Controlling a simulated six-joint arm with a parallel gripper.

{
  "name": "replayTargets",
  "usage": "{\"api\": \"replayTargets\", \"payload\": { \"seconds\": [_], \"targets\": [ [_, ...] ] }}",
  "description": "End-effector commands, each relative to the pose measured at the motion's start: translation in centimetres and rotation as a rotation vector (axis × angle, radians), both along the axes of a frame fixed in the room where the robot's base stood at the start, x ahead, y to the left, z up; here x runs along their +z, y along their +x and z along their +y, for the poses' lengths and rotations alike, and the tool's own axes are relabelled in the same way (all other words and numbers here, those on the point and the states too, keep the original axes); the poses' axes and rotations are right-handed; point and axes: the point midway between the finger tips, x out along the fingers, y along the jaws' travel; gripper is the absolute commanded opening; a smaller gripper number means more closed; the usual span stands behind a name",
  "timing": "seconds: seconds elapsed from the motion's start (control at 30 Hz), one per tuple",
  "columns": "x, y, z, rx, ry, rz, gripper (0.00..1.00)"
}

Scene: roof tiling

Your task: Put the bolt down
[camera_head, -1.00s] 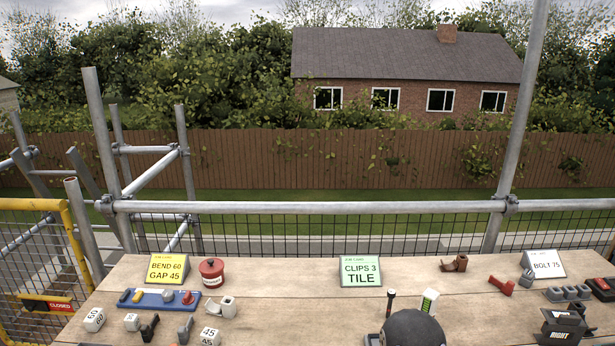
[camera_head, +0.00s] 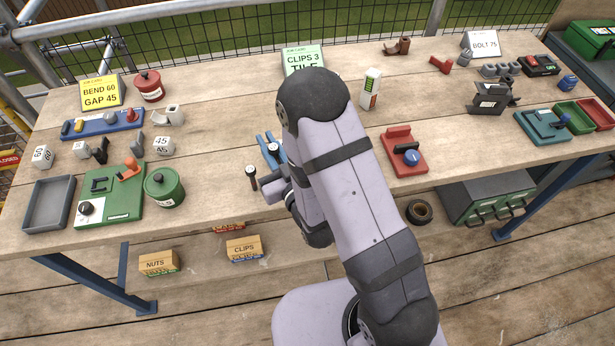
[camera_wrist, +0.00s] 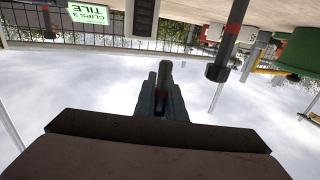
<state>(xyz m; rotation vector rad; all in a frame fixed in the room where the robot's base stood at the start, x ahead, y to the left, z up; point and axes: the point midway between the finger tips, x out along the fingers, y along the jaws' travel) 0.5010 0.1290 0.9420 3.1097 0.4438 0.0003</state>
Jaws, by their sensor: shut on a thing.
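My gripper (camera_wrist: 163,88) shows at the middle of the wrist view, with dark fingers shut on a slim dark piece. I take it for the bolt (camera_wrist: 164,68); a small reddish patch shows on it. In the head view my gripper (camera_head: 270,190) is left of my forearm, near the bench's front edge. The forearm hides much of it, so the bolt cannot be made out clearly there. The wrist picture is upside down, with sky behind the fingers. A white card reading BOLT 75 (camera_head: 485,45) stands at the bench's back right.
The wooden bench (camera_head: 220,95) carries a green fixture (camera_head: 122,200), a green tin (camera_head: 164,187) and a grey tray (camera_head: 47,203) at left. A red block fixture (camera_head: 404,151) lies right of my arm. A dark-ended rod (camera_wrist: 217,70) is close beside my gripper. Bare wood lies between.

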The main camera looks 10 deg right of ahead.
Motion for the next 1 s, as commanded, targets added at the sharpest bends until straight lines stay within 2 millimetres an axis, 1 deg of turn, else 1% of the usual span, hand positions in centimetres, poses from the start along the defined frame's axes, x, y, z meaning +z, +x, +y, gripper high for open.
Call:
{"api": "replayTargets", "payload": {
  "seconds": [0.03, 0.1, 0.2, 0.33, 0.4, 0.47, 0.57, 0.67, 0.77, 0.87, 0.9, 1.0],
  "targets": [
    [0.9, -0.1, 1.8, 0.036, 0.003, -0.009, 0.0],
    [1.9, -0.1, 3.5, 0.063, 0.003, -0.01, 0.0],
    [3.5, -0.1, 5.2, 0.075, 0.004, -0.009, 0.0],
    [5.7, 0.1, 6.8, 0.053, 0.006, -0.009, 0.0],
    [6.9, 0.4, 7.2, 0.012, 0.008, -0.009, 0.0],
    [7.8, 0.8, 7.1, -0.036, 0.008, -0.007, 0.0],
    [8.9, 1.4, 6.2, -0.133, 0.006, -0.003, 0.0],
    [9.6, 2.0, 4.6, -0.247, 0.005, -0.001, 0.0],
    [9.9, 2.5, 2.0, -0.386, 0.003, 0.001, 0.0],
    [9.6, 2.7, -1.3, -0.543, 0.0, 0.002, 0.0],
    [9.1, 2.6, -2.8, -0.609, -0.002, 0.002, 0.0],
    [7.6, 2.0, -6.0, -0.764, -0.006, 0.003, 0.0]
  ]
}}
